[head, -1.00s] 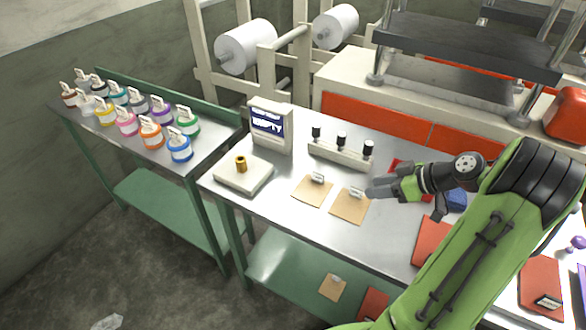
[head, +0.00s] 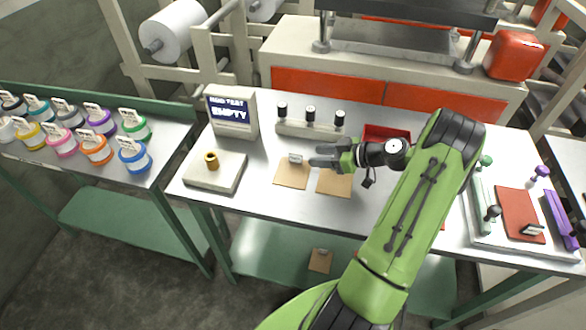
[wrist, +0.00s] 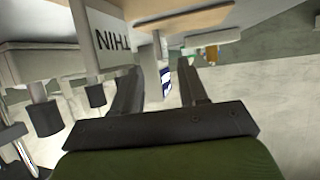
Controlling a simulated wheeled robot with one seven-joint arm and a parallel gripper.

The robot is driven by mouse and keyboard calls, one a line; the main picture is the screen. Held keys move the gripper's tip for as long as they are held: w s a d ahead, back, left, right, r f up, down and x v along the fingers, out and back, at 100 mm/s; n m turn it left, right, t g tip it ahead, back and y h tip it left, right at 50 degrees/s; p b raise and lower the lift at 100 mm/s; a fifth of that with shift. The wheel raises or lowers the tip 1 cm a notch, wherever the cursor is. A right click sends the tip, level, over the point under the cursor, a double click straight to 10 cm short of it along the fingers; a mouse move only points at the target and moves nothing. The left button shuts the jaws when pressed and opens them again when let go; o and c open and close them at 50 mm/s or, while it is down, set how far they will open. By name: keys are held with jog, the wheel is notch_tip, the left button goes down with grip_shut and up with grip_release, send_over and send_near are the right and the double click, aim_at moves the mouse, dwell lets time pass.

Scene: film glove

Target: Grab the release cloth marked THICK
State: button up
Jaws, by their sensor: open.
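Two tan cloths lie side by side on the steel table, a left one (head: 291,174) and a right one (head: 335,183). The left cloth's small white tag (head: 295,158) stands at its back edge, its writing too small to read. My gripper (head: 318,156) is open and empty, pointing left above the right cloth's back edge and just right of that tag. It hides the right cloth's tag in the head view. In the wrist view, a nearby label (wrist: 112,40) appears upside down and seems to read THIN, beside my open fingers (wrist: 165,85). No THICK marking is readable.
A rack of black-knobbed posts (head: 310,128) stands behind the cloths. A display box reading EMPTY (head: 231,113) and a pale block (head: 215,172) stand left. A red tray (head: 388,134) is behind my arm. Another tan piece (head: 320,260) lies on the lower shelf.

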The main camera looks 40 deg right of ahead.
aim_at(305, 165)
jog(key=x, duration=0.5)
jog(key=shift+w+a+r, duration=0.15)
jog(key=shift+w+r, duration=0.05)
jog(key=shift+r, duration=0.05)
grip_shut()
